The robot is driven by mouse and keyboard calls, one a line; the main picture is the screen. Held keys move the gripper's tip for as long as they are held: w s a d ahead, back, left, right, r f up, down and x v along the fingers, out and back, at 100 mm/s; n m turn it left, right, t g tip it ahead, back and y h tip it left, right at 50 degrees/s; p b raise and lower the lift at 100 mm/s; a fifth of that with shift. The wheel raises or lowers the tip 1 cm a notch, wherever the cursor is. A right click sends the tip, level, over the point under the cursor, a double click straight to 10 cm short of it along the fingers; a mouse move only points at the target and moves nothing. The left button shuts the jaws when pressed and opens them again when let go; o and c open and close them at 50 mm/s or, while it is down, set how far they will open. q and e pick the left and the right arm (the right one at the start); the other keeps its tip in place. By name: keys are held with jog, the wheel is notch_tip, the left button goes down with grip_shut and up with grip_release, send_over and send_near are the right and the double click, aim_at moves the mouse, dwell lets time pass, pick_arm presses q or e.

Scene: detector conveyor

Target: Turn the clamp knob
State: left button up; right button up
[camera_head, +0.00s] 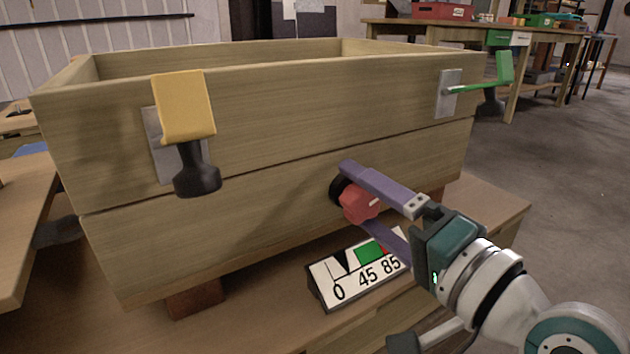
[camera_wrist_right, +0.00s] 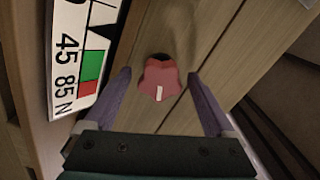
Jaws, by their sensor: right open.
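The clamp knob (camera_head: 359,203) is a red lobed knob with a dark base, on the front face of the wooden box's lower part. It also shows in the right wrist view (camera_wrist_right: 160,80), with a white mark on its face. My right gripper (camera_head: 362,192) is open, its purple fingers on either side of the knob. In the right wrist view the fingers (camera_wrist_right: 160,82) stand apart from the knob with a gap on each side. My left gripper is not in view.
A dial plate (camera_head: 345,285) marked 0, 45 and 85 stands below the knob. The wooden box (camera_head: 290,110) carries a yellow lever (camera_head: 184,105) at left and a green lever (camera_head: 503,70) at right. A workbench (camera_head: 480,32) stands behind. Open floor lies at right.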

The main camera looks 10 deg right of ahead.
jog(key=p+v, duration=0.2)
jog(key=v, duration=0.7)
jog(key=shift+s+p, duration=0.3)
jog(key=shift+d, duration=0.1)
dwell(0.4)
jog(key=w+a+n, duration=0.1)
jog(key=w+n, duration=0.2)
jog(key=n, duration=0.1)
jog(key=w+a+n+b, duration=0.1)
jog(key=w+n, duration=0.1)
jog(key=n, duration=0.3)
jog(key=w+a+n, duration=0.1)
jog(key=w+n, duration=0.2)
jog(key=n, duration=0.2)
jog(key=shift+w+a+f+b, duration=0.1)
jog(key=shift+w+f+b, duration=0.05)
jog(key=shift+w+b, duration=0.2)
jog(key=shift+w+a, duration=0.25)
jog(key=shift+w, duration=0.25)
